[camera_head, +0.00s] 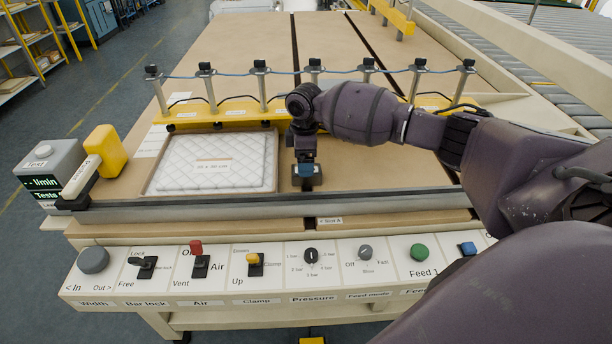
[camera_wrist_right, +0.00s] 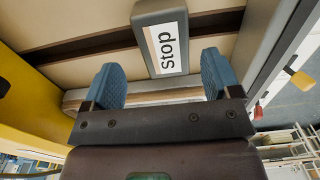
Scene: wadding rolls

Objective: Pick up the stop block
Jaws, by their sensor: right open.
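The stop block (camera_wrist_right: 150,20) is a grey block with a white "stop" label, seen in the right wrist view. It lies ahead of my right gripper (camera_wrist_right: 163,78), in line with the gap between its two blue fingers. The fingers are open, one to each side, and do not appear to touch the block. In the head view my right gripper (camera_head: 306,172) points down over the table, close behind the long grey bar. There it largely hides the block. My left gripper is not in view.
A quilted white pad (camera_head: 214,163) lies in a shallow tray left of my gripper. A grey bar (camera_head: 250,204) runs along the table's front. A yellow rail with several posts and a blue cable (camera_head: 235,73) stands behind. The control panel (camera_head: 280,270) is in front.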

